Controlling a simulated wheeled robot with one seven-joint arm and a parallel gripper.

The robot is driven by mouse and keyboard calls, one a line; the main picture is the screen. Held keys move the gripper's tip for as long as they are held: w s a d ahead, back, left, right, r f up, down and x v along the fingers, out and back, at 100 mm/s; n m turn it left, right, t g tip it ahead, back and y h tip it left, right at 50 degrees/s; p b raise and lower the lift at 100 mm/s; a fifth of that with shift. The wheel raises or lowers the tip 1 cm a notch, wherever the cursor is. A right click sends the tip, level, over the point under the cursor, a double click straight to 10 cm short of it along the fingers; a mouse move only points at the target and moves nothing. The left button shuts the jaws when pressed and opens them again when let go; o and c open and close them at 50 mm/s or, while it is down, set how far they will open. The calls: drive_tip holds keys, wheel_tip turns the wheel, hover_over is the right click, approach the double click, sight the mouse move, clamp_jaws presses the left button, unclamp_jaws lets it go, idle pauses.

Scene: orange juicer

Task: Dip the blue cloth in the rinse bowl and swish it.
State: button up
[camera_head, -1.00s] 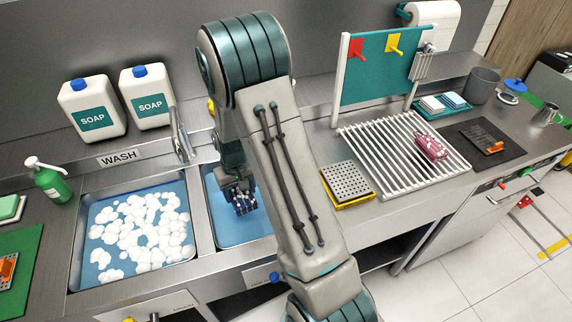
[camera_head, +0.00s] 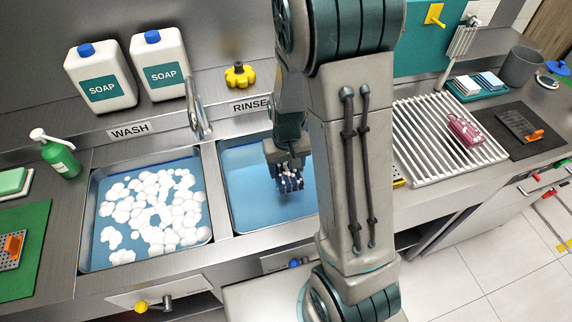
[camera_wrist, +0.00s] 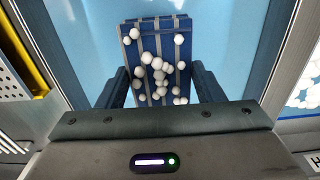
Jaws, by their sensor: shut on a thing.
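The blue cloth (camera_wrist: 157,60) has lighter stripes and carries a cluster of white suds balls. My gripper (camera_wrist: 160,90) is shut on it, one finger at each side. In the head view my gripper (camera_head: 287,168) points down over the rinse basin (camera_head: 243,165), with the cloth (camera_head: 290,183) hanging below it. Whether the cloth touches the water is hard to tell. My arm hides the basin's right part.
The wash basin (camera_head: 98,245), full of white foam, lies to the left, past a steel divider. A faucet (camera_head: 197,110) stands behind the divider. Two soap jugs (camera_head: 165,70) and a yellow knob (camera_head: 240,76) are at the back. A white rack (camera_head: 430,130) lies to the right.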

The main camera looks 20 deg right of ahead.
wheel_tip(320, 180, down, 16)
drive_tip(key=b, duration=1.2)
drive_tip(key=shift+r, duration=0.15)
drive_tip(key=shift+d, duration=1.05)
drive_tip(key=shift+a, duration=2.2)
drive_tip(key=shift+d+b, duration=0.55)
drive_tip(key=shift+d, duration=1.65)
wheel_tip(320, 180, up, 16)
drive_tip(key=p, duration=1.2)
drive_tip(key=shift+r, duration=0.1)
